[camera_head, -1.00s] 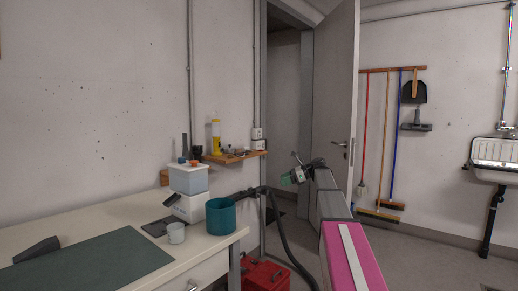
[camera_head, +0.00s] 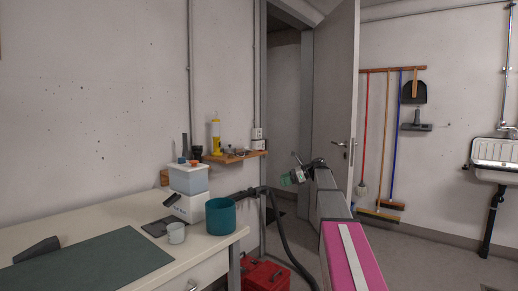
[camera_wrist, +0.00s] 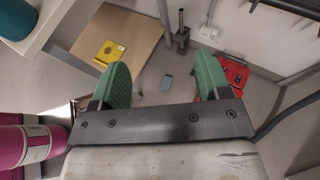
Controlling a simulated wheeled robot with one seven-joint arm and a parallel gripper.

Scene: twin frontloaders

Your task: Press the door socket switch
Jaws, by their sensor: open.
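A white socket and switch unit (camera_head: 257,133) sits on the wall just left of the metal door frame, above the end of a small wooden shelf. My gripper (camera_head: 295,176) is in front of the doorway, to the right of the unit and lower in the picture. In the wrist view my gripper (camera_wrist: 160,75) has its two green fingers wide apart, with nothing between them, and is not touching the unit.
The wooden shelf (camera_head: 232,157) carries a yellow bottle (camera_head: 215,137) and small items. The workbench (camera_head: 120,213) holds a grey-white machine and a teal bin (camera_head: 220,216). A red toolbox (camera_head: 265,276) and a black hose (camera_head: 281,235) are below. The door (camera_head: 334,100) stands open.

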